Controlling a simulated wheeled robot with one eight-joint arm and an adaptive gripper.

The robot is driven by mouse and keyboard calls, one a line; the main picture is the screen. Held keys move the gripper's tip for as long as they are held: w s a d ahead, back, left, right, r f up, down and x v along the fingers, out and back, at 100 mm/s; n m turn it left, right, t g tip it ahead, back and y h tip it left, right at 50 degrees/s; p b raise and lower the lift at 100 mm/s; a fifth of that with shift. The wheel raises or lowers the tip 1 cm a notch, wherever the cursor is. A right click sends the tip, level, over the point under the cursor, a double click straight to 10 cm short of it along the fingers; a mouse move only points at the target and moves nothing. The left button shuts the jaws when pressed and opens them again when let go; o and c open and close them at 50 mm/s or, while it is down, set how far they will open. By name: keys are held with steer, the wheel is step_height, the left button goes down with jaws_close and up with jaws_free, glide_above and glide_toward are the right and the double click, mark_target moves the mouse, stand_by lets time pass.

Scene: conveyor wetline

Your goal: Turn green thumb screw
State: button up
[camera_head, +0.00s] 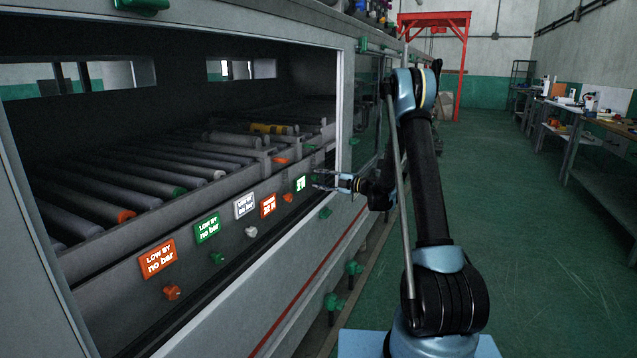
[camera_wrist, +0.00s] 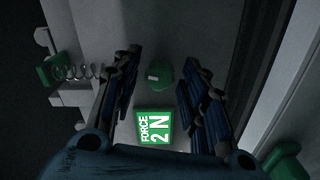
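A green thumb screw (camera_wrist: 158,73) shows in the wrist view just beyond a lit green label reading "FORCE 2 N" (camera_wrist: 155,127). My gripper (camera_wrist: 160,66) is open, with one dark finger on each side of the screw in that picture. Gaps show between the screw and both fingers, and I cannot tell how deep the fingertips reach. In the head view my gripper (camera_head: 322,181) is at the right end of the label row, beside the small green label (camera_head: 300,184). The screw there is too small to make out clearly.
A spring (camera_wrist: 80,72) and a green block (camera_wrist: 55,70) sit left of the fingers in the wrist view. Another green screw (camera_head: 217,258), a white knob (camera_head: 251,232) and an orange screw (camera_head: 172,292) line the panel. Rollers fill the machine; the right floor is clear.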

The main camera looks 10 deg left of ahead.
steer(key=v, duration=0.5)
steer(key=shift+s+d, duration=0.1)
steer(key=shift+d, duration=0.1)
stand_by(0.3)
steer(key=s+d+r+m+g+h, duration=0.1)
steer(key=s+d+r+m+h, duration=0.2)
steer(key=s, duration=0.5)
steer(key=s+d+r+m+g+h, duration=0.1)
steer(key=s+d+r+m+h, duration=0.1)
steer(key=s+m, duration=0.45)
steer(key=s+d+r+m+g+h, duration=0.1)
steer(key=s+d+r+m+h, duration=0.15)
steer(key=s, duration=0.55)
steer(key=s+d+f+m+h, duration=0.3)
steer(key=s+d+m, duration=0.2)
steer(key=s, duration=0.4)
steer(key=s+d+f+m+h, duration=0.3)
steer(key=s+d+m, duration=0.3)
steer(key=s, duration=0.4)
steer(key=s+d+f+m+g+h, duration=0.1)
steer(key=s+d+f+m+h, duration=0.2)
steer(key=s+d+m, duration=0.3)
steer(key=s+f, duration=0.1)
steer(key=s, duration=0.3)
steer(key=shift+s+d, duration=0.25)
steer(key=shift+w+h, duration=0.1)
steer(key=shift+h, duration=0.15)
